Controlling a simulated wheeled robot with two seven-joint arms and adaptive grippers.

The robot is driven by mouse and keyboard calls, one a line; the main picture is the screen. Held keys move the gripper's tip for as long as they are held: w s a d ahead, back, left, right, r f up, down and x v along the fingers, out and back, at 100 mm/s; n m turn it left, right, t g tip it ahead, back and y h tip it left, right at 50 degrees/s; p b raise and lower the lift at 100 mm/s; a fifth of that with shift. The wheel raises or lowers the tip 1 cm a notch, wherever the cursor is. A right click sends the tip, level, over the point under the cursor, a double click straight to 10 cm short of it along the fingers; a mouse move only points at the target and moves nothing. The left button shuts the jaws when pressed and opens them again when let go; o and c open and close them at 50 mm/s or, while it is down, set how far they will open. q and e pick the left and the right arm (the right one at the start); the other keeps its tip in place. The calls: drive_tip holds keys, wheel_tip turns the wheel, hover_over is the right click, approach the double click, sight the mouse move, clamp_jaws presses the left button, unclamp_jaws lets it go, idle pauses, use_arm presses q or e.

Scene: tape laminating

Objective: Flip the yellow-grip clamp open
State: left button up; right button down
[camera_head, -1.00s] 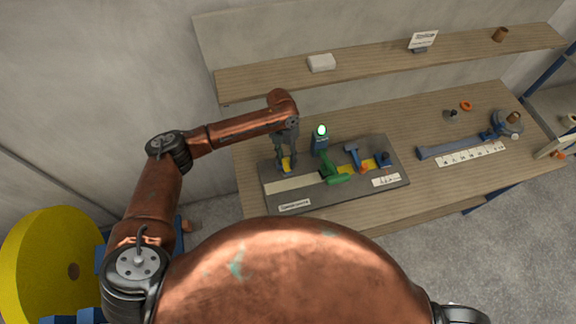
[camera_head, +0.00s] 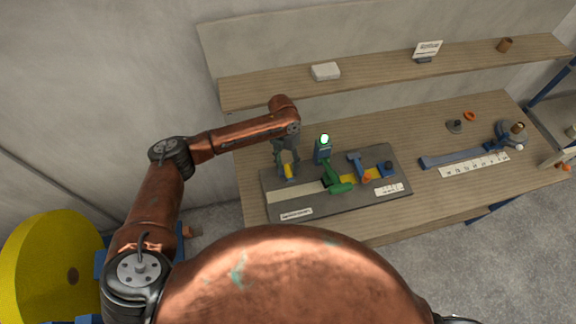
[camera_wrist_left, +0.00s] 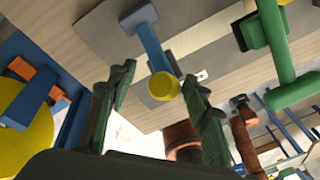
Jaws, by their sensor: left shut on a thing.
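The yellow-grip clamp sits at the left part of the dark grey fixture plate (camera_head: 330,205). Its yellow grip (camera_head: 288,170) shows between the fingers of my left gripper (camera_head: 286,172), partly hidden by them. In the left wrist view the clamp's blue lever (camera_wrist_left: 150,45) ends in the round yellow grip (camera_wrist_left: 164,86). That grip lies between the two dark green fingers of my left gripper (camera_wrist_left: 160,95), which is shut on it. The lever looks raised off the plate, but its exact angle is hard to tell. My right gripper is out of view.
A green-handled clamp (camera_head: 340,188) and a lit green lamp (camera_head: 324,139) stand close right of my left gripper. A shelf (camera_head: 380,70) runs behind. The table front is clear.

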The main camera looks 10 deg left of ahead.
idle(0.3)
use_arm(q)
drive_tip(key=v, duration=0.3)
drive_tip(key=s+v, duration=0.1)
drive_tip(key=v, duration=0.2)
drive_tip(key=s+v, duration=0.1)
drive_tip(key=v, duration=0.2)
drive_tip(key=shift+d+r, duration=0.45)
drive_tip(key=shift+r, duration=0.25)
drive_tip(key=shift+f, duration=0.1)
